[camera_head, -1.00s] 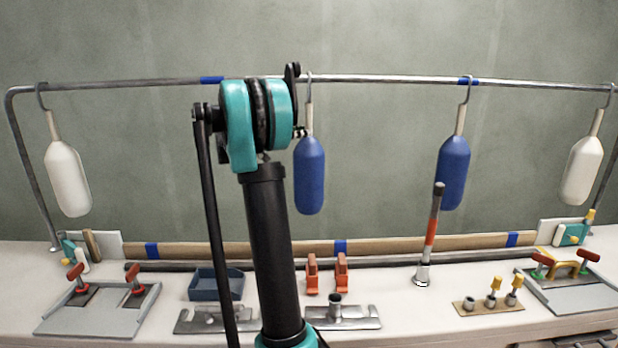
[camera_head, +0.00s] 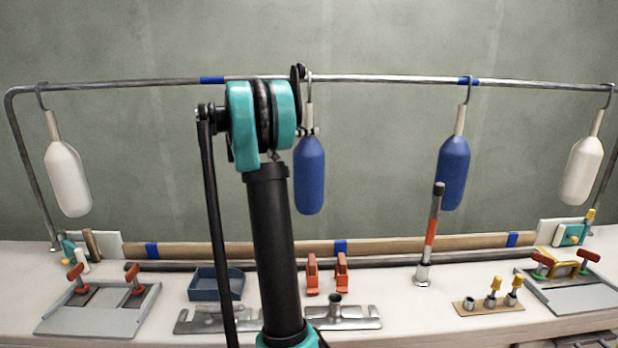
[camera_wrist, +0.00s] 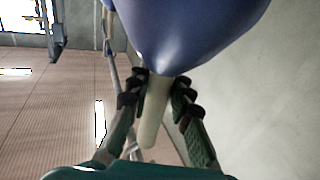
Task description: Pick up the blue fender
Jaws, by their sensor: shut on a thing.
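A blue fender (camera_head: 309,176) hangs by a hook from the metal rail (camera_head: 390,79), just right of my arm. Its cream neck (camera_wrist: 153,115) shows in the wrist view between my gripper's fingers (camera_wrist: 158,97), with the blue body (camera_wrist: 190,30) beyond. My gripper is shut on this neck. In the head view my arm's joint hides most of the gripper; only a small part shows at the neck. A second blue fender (camera_head: 453,172) hangs farther right on the same rail.
White fenders hang at the far left (camera_head: 67,178) and far right (camera_head: 581,171) of the rail. On the bench stand a blue bin (camera_head: 216,284), orange clamps (camera_head: 313,273), a red-banded post (camera_head: 430,240), metal brackets (camera_head: 343,316) and grey trays (camera_head: 100,312).

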